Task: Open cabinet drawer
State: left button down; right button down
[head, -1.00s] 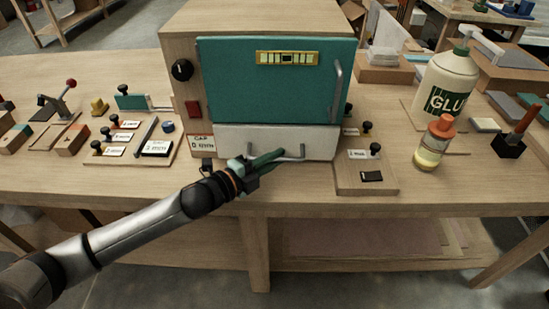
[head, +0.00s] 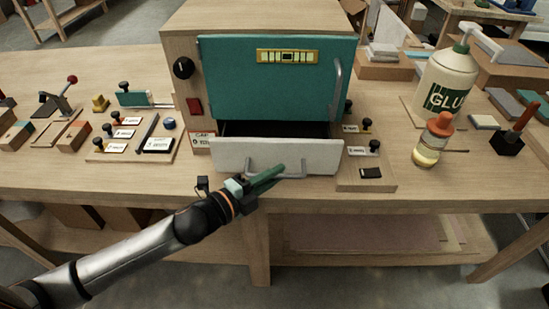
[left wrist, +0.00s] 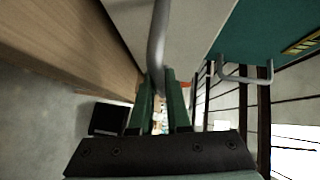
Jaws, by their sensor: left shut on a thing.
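The cabinet (head: 180,100) is a wooden box with a teal door on the workbench. Its white drawer (head: 225,155) below the door is pulled part way out, with a dark gap behind its front. In the left wrist view the handle (left wrist: 158,45) runs down between the two green fingers (left wrist: 160,100). My right gripper is not in view.
The teal door (head: 270,90) is closed above the drawer. A glue bottle (head: 447,85) and an orange-capped bottle (head: 433,140) stand to the right. Boards with small knobs (head: 130,140) lie left of the cabinet. The floor before the bench (head: 210,270) is clear.

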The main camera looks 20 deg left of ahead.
pick_arm(q)
jog(key=s+d, duration=0.1)
jog(key=s, duration=0.5)
jog(key=shift+s+d, duration=0.25)
jog(key=shift+d, duration=0.15)
jog(key=shift+f, duration=0.1)
jog(key=c, duration=0.9)
grip_release()
jog(key=shift+w, duration=0.1)
jog(key=b+v, duration=0.1)
jog(key=v, duration=1.1)
jog(key=shift+s, duration=0.25)
jog(key=shift+a, duration=0.1)
